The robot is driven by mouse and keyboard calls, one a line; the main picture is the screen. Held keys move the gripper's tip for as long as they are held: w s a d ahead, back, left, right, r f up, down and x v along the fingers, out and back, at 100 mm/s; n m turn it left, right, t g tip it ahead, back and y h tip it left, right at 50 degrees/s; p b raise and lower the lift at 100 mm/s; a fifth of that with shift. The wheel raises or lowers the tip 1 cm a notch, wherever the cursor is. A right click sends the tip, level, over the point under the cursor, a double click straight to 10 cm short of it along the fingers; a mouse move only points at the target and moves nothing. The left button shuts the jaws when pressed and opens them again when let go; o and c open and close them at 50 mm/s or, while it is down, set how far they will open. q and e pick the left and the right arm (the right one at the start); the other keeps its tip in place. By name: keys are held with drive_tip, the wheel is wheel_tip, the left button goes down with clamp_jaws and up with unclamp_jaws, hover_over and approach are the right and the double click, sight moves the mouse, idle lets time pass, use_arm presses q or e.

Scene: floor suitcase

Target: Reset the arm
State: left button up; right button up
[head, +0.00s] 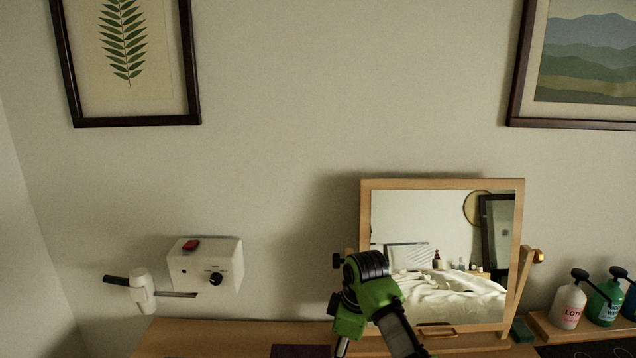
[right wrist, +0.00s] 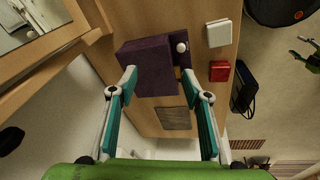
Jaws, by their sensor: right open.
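My right arm rises in front of the mirror in the head view, with its green and black wrist near the mirror's lower left. The right gripper (head: 343,348) points down there and is mostly cut off by the bottom edge. In the right wrist view the right gripper (right wrist: 158,78) has its two teal-padded fingers spread wide, with nothing held. A dark purple box (right wrist: 147,68) lies beyond the fingertips on the wooden top. A small green and dark shape at the right edge looks like my left gripper (right wrist: 308,56); its jaw state is unclear.
The wooden-framed mirror (head: 518,250) stands behind the arm. Pump bottles (head: 568,306) stand right. The wrist view shows a red box (right wrist: 219,71), white box (right wrist: 218,33) and black pouch (right wrist: 243,88).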

drive_tip(key=s+d+f+m, duration=0.3)
drive_tip(key=s+f, duration=0.4)
drive_tip(key=s, duration=0.1)
drive_tip(key=s+d+f+m, duration=0.3)
drive_tip(key=s+f, duration=0.3)
drive_tip(key=s, duration=0.2)
drive_tip(key=s+d+r+m+t+h, duration=0.1)
drive_tip(key=s+d+m, duration=0.3)
drive_tip(key=s, duration=0.7)
drive_tip(key=s+d+r+m+t, duration=0.15)
drive_tip(key=s+d, duration=0.35)
drive_tip(key=s, duration=0.5)
drive_tip(key=s+f+g+b, duration=0.25)
drive_tip(key=f+b, duration=0.55)
drive_tip(key=f, duration=2.8)
use_arm(q)
wheel_tip(320, 180, down, 14)
drive_tip(key=b, duration=0.6)
drive_tip(key=shift+w+f, duration=0.2)
drive_tip(key=shift+f, duration=0.05)
use_arm(e)
drive_tip(key=s+d+f+g, duration=0.1)
drive_tip(key=s+d+f, duration=0.2)
drive_tip(key=s+f, duration=1.4)
wheel_tip(320, 180, down, 4)
drive_tip(key=shift+f+h, duration=0.15)
drive_tip(key=shift+h, duration=0.15)
